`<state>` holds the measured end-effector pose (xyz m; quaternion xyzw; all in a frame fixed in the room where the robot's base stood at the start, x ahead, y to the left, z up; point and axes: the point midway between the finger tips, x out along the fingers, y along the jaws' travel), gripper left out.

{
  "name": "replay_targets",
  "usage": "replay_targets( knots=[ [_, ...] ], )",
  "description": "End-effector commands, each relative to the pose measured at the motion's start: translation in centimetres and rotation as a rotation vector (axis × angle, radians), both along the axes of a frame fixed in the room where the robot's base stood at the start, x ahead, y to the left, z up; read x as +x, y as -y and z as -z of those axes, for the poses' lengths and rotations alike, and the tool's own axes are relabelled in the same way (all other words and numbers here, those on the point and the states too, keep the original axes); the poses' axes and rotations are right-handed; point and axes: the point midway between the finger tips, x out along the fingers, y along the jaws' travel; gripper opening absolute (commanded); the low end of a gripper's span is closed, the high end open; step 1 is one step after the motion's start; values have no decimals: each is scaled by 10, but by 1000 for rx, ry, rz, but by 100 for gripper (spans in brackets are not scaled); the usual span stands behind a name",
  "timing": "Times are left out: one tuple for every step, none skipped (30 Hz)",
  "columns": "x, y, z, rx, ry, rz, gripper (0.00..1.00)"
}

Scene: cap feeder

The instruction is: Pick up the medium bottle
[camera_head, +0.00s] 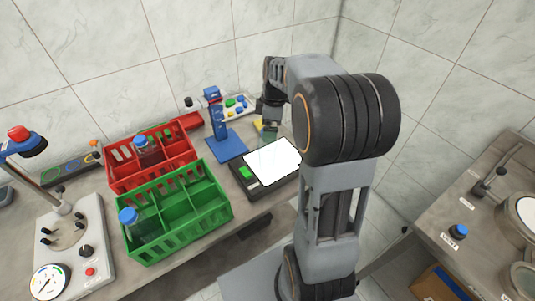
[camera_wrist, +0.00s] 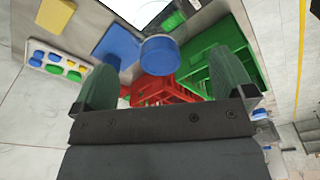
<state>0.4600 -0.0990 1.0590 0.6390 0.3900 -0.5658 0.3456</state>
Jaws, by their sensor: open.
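One clear bottle with a blue cap (camera_head: 141,148) stands in the red crate (camera_head: 182,168). Another blue-capped clear bottle (camera_head: 139,226) stands in the front left compartment of the green crate (camera_head: 215,219). I cannot tell which is the medium bottle. My gripper (camera_head: 268,126) is over the back of the bench, beside the blue stand (camera_head: 226,145) and away from both crates. In the wrist view its two green-padded fingers (camera_wrist: 164,80) are wide apart. A blue cylindrical top (camera_wrist: 160,54) shows beyond the gap, with the red crate behind it.
A device with a bright white plate (camera_head: 273,160) lies right of the green crate. A tray of coloured caps (camera_head: 236,105) is at the back. A gauge unit with a red-topped post (camera_head: 75,235) stands left. Another bench (camera_head: 440,215) is at right.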

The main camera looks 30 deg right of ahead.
Motion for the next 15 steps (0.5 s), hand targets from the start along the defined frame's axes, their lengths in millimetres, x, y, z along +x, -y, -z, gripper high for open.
replay_targets(
  knots=[
    [0, -1, 4, 1, -3, 0, 100],
    [1, -1, 7, 1, -3, 0, 100],
    [1, -2, 12, 1, -5, -1, 100],
    [1, -3, 17, 1, -5, -1, 100],
    [1, -4, 21, 1, -5, -1, 100],
    [2, -5, 26, 1, -4, 0, 100],
    [2, -6, 30, 1, -5, -1, 100],
    [3, -6, 35, 1, -4, 0, 100],
    [3, -6, 39, 2, -4, 0, 100],
    [3, -6, 41, 1, -2, 0, 100],
    [4, -7, 44, 1, -2, 0, 100],
    [4, -7, 46, 1, -2, 0, 100],
    [4, -7, 48, 1, -2, 0, 100],
    [4, -7, 49, 0, -1, 0, 100],
    [4, -7, 50, 0, -1, 0, 100]
  ],
)
